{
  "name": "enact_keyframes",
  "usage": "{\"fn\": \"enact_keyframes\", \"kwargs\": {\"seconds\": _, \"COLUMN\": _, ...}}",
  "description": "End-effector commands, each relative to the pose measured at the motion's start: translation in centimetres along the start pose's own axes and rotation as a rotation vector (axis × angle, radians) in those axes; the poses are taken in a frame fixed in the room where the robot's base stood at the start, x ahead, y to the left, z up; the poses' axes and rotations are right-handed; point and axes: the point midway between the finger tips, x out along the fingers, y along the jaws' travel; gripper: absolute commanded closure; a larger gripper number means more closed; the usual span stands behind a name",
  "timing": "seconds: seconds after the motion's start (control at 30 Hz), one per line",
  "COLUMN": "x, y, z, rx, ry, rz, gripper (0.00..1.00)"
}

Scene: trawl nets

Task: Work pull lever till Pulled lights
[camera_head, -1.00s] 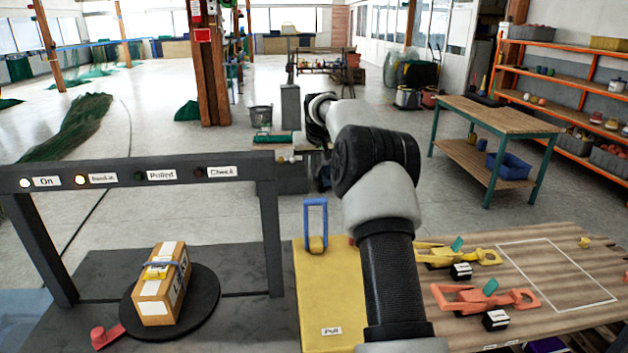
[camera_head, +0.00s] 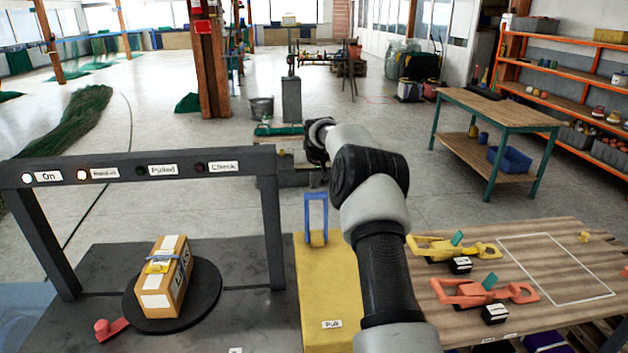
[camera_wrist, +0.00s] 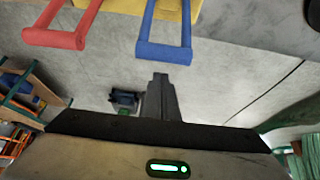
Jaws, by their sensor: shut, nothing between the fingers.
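The blue lever (camera_head: 316,218) is a loop handle standing upright at the far end of the yellow box (camera_head: 328,285), labelled "Pull". The blue handle (camera_wrist: 165,35) and a red handle (camera_wrist: 62,25) beside it show at the top of the wrist view; the red one is hidden in the head view. My gripper (camera_wrist: 159,80) is shut and empty, its tips close to the blue handle's crossbar in the picture; contact cannot be told. On the dark panel (camera_head: 225,160), the "On" lamp (camera_head: 27,178) and the one beside it are lit. The "Pulled" lamp (camera_head: 141,171) is dark.
A carton (camera_head: 165,275) stands on a black turntable (camera_head: 205,295) at left, near a small red part (camera_head: 110,328). A wooden table (camera_head: 480,320) at right holds yellow and red clamp-like tools. The floor beyond is mostly open.

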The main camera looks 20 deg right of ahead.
Motion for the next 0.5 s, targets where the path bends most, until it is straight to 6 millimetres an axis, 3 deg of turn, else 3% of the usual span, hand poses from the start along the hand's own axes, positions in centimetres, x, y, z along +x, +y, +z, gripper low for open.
{"fn": "enact_keyframes", "kwargs": {"seconds": 0.27, "x": -0.6, "y": 0.1, "z": 1.7, "rx": 0.001, "ry": -0.001, "rz": 0.0, "gripper": 1.0}}
{"fn": "enact_keyframes", "kwargs": {"seconds": 0.5, "x": -0.7, "y": 0.0, "z": 1.9, "rx": 0.001, "ry": 0.001, "rz": 0.0, "gripper": 1.0}}
